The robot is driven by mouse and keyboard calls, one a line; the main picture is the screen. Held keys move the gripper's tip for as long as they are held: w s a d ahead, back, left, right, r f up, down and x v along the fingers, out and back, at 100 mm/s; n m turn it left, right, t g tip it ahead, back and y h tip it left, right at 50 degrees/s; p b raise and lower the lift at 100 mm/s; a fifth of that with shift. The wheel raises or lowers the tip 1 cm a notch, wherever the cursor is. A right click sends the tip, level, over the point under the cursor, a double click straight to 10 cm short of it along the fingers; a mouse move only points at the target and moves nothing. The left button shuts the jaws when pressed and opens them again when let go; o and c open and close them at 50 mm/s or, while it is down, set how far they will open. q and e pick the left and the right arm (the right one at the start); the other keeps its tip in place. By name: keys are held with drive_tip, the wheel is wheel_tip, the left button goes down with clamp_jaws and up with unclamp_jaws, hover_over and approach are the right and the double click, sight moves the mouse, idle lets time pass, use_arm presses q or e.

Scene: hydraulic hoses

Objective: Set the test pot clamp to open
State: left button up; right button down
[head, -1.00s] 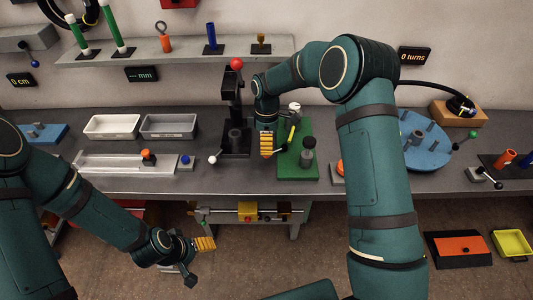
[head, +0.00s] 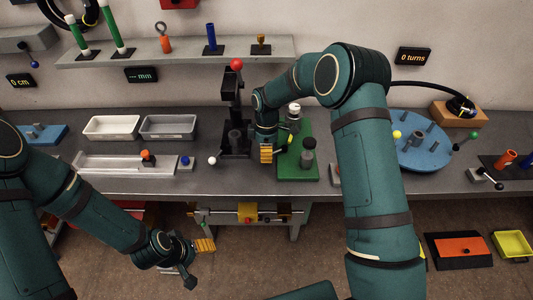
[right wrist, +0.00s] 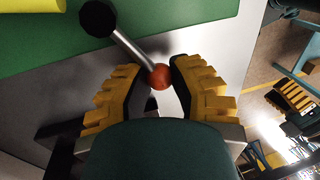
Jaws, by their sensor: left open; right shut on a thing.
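The green plate (head: 285,174) on the bench carries a dark grey pot-like cylinder (head: 308,160), a white-topped piece (head: 294,111) and a yellow part (head: 290,139). In the right wrist view, a metal lever (right wrist: 132,48) runs from a black pivot (right wrist: 97,18) at the green plate to a red-orange ball knob (right wrist: 160,76). This lever appears to be the clamp's. My right gripper (head: 266,153), at the plate's left edge, is shut on the knob, which sits between its fingertips. In the head view the gripper hides the lever. My left gripper (head: 199,261) is open and empty before the bench.
A black stand with a red ball (head: 236,64) and a white-ball lever (head: 212,160) are just left of my right gripper. Two trays (head: 110,128) lie farther left. A blue disc (head: 425,150) with pegs lies right, beyond my right arm.

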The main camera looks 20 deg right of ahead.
sight(277, 170)
drive_tip(key=shift+s, duration=0.15)
drive_tip(key=n, duration=0.1)
drive_tip(key=s+n, duration=0.1)
drive_tip(key=n, duration=0.1)
drive_tip(key=shift+s+d+h, duration=0.25)
drive_tip(key=shift+s+h, duration=0.05)
drive_tip(key=shift+s+d+n+h, duration=0.2)
drive_tip(key=shift+s+d+n, duration=0.2)
drive_tip(key=shift+n, duration=0.65)
drive_tip(key=shift+s+d+n+h, duration=0.25)
drive_tip(key=shift+s+n, duration=0.2)
drive_tip(key=shift+n, duration=0.6)
drive_tip(key=c, duration=0.8)
unclamp_jaws()
drive_tip(key=shift+o, duration=0.2)
drive_tip(key=d+v, duration=0.1)
drive_tip(key=v, duration=1.1)
drive_tip(key=shift+a, duration=0.45)
